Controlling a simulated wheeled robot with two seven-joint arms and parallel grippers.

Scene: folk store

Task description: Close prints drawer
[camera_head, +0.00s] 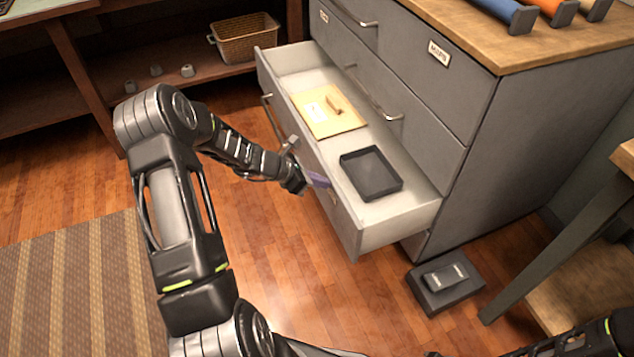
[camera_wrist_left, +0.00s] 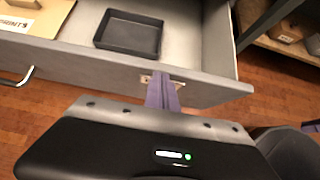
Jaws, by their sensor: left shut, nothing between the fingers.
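The prints drawer (camera_head: 392,228) is the lowest drawer of a grey cabinet and stands pulled out. It holds a tan folder (camera_head: 328,112) and a dark open tray (camera_head: 371,173). The left wrist view shows the drawer front (camera_wrist_left: 95,72), the folder with a "PRINTS" label (camera_wrist_left: 30,18) and the tray (camera_wrist_left: 128,34). My left gripper (camera_head: 320,180) is shut and empty, with its purple fingers at the outer face of the drawer front. In the left wrist view, the fingertips (camera_wrist_left: 163,85) overlap a small label plate; I cannot tell if they touch. My right gripper is not visible.
A dark box (camera_head: 445,283) sits on the floor right of the drawer. A wooden shelf with a wicker basket (camera_head: 245,38) is behind. Wooden floor in front of the drawer is clear apart from my arm.

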